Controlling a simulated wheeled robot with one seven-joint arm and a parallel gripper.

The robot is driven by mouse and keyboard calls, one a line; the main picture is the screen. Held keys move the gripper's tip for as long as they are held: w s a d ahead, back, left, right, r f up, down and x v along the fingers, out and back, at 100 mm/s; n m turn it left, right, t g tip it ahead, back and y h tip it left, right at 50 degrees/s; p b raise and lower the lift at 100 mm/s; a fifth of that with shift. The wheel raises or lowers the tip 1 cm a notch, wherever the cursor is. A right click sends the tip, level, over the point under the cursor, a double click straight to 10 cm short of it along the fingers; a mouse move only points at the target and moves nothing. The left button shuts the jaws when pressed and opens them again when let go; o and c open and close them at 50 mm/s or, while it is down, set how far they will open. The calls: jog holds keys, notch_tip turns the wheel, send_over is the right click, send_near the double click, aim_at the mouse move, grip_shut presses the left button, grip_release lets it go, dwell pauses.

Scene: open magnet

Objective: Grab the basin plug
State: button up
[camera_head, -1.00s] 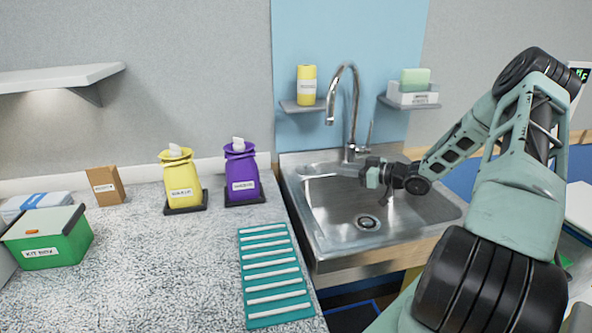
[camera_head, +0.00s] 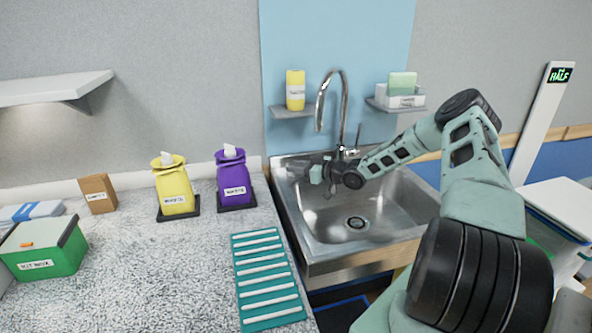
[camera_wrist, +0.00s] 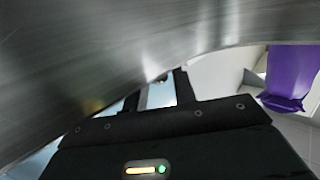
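The sink basin (camera_head: 312,228) is bare metal, with a round dark-rimmed drain fitting (camera_head: 357,223) in its floor. I cannot tell whether the plug sits in that fitting. My gripper (camera_head: 316,174) is over the back left part of the basin, below the tap and left of the drain. A small dark shape hangs or reflects just under it, too small to identify. In the wrist view, the two fingers of my gripper (camera_wrist: 158,86) stand apart, with no clear object between them. Brushed metal fills the upper left there.
The curved tap (camera_head: 330,100) rises behind the basin. A purple bag (camera_head: 232,180) and a yellow bag (camera_head: 173,188) stand on the counter to the left. A teal ribbed mat (camera_head: 240,288) lies by the sink's left edge. Shelves hold a yellow container (camera_head: 295,90) and a sponge (camera_head: 402,83).

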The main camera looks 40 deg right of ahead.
jog(key=shift+w, duration=0.3)
jog(key=shift+a, duration=0.1)
grip_shut()
